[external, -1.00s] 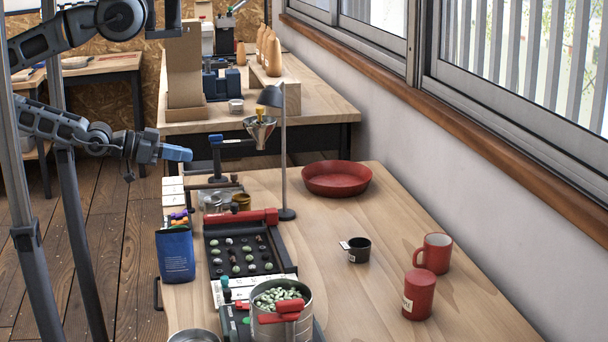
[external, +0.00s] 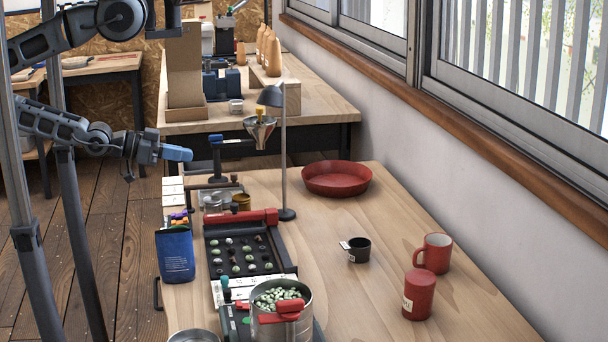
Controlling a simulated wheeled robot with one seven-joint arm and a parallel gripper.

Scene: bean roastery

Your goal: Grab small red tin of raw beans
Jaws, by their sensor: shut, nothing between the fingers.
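A small red tin (external: 419,296) with a pale label stands upright near the right side of the wooden table, just in front of a red mug (external: 434,253). My gripper (external: 188,154), with blue fingertips, is shut and empty. It is above the floor, just off the table's far left corner, well apart from the tin. The tin's contents are hidden.
A metal pot (external: 281,318) of green beans stands at the front. A small black cup (external: 358,250), a red dish (external: 337,179), a lamp (external: 283,160) and a bean tray (external: 238,252) are on the table (external: 390,215). A blue bag (external: 175,257) is at the left edge.

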